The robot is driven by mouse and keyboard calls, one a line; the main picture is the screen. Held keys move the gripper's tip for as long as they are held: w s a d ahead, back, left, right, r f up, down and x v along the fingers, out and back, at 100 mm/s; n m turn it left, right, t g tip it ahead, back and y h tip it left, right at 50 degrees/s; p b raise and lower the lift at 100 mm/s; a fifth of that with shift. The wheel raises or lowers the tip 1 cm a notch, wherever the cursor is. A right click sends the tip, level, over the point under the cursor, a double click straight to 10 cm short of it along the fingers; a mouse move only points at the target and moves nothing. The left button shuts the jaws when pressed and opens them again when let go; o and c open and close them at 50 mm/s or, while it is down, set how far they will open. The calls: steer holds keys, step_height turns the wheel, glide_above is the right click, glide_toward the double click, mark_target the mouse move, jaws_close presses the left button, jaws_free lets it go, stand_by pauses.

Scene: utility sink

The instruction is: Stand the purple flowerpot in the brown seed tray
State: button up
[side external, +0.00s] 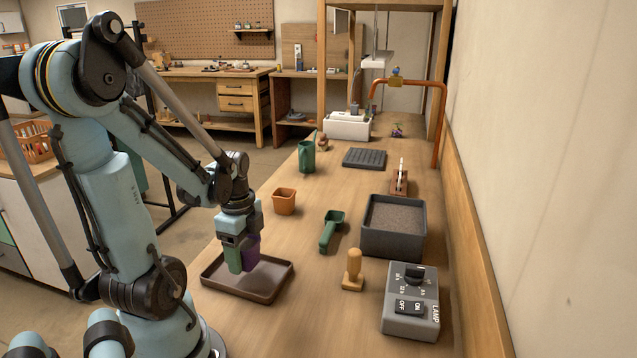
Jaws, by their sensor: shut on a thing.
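My gripper (239,254) points down over the brown seed tray (278,284) and is shut on the purple flowerpot (252,252). The flowerpot looks upright and is partly hidden by the green finger on its left. The pot and the fingertips are over the tray's floor, inside its rim as seen here. I cannot tell whether the pot's base touches the tray. The tray is shallow and lies flat near the bench's left edge. Nothing else shows in it.
An orange pot (285,201) stands behind the tray. A green scoop (331,232), a wooden dibber (353,271), a grey soil box (393,229) and a lamp switch box (410,301) are to the right. A green watering can (306,156) stands farther back.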

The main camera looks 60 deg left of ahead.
mark_target(246, 263)
steer(key=shift+f, duration=1.5)
steer(key=shift+f, duration=0.1)
steer(key=o, duration=1)
steer(key=shift+r, duration=6.05)
steer(key=shift+w+d+r+n+t, duration=0.15)
steer(key=shift+w+d+n+t, duration=1.35)
steer(key=shift+d, duration=1.5)
steer(key=shift+w+d+r+n+t, duration=0.2)
steer(key=shift+w+d+n+t, duration=0.7)
steer(key=shift+w+d+n, duration=1.35)
steer(key=shift+w+d+r+n+t, duration=0.15)
steer(key=shift+w+d+n+t, duration=1.5)
steer(key=shift+d, duration=2.05)
